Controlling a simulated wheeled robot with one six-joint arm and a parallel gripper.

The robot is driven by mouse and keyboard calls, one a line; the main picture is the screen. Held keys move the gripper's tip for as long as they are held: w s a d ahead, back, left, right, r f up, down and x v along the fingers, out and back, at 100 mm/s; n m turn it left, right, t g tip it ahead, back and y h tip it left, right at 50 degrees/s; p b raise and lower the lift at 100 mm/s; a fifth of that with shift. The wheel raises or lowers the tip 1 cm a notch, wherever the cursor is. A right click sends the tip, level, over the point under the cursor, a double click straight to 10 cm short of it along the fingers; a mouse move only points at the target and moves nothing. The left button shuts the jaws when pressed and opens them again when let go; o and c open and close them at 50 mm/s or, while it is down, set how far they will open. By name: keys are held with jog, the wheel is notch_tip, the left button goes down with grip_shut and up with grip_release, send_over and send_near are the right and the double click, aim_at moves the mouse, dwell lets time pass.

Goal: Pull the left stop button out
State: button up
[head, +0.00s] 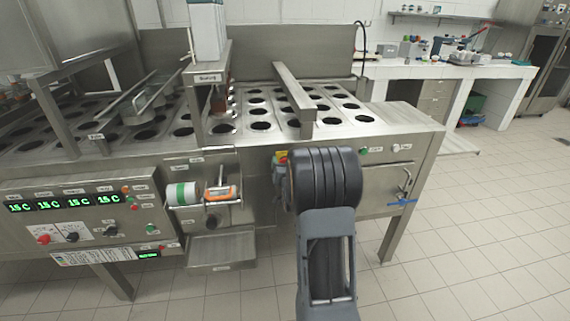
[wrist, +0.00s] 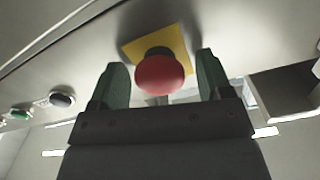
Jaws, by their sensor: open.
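In the wrist view, a round red stop button (wrist: 160,76) with a dark collar stands out from a yellow square plate (wrist: 137,47) on the steel panel. My gripper (wrist: 162,73) is open, with one dark green finger on each side of the red button. Gaps show between the button and both fingers, so it is not gripped. In the head view, a corner of the yellow plate (head: 281,157) shows at the left edge of my dark arm. The arm hides most of the button and my gripper there.
A green button (head: 364,150) and a pale button (head: 396,148) sit on the panel to the right. A latch handle (head: 406,181) is farther right. A roll with a green band (head: 182,194) and a steel chute (head: 222,246) are to the left. The tiled floor in front is clear.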

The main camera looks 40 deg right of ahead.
jog(key=shift+w, duration=0.1)
jog(key=shift+c, duration=0.2)
jog(key=c, duration=1.2)
jog(key=shift+s+a+f+b, duration=0.15)
jog(key=shift+s+b, duration=0.3)
jog(key=shift+b, duration=0.45)
jog(key=shift+c, duration=0.2)
jog(key=o, duration=1.3)
jog(key=shift+s, duration=0.1)
jog(key=shift+s+a, duration=0.1)
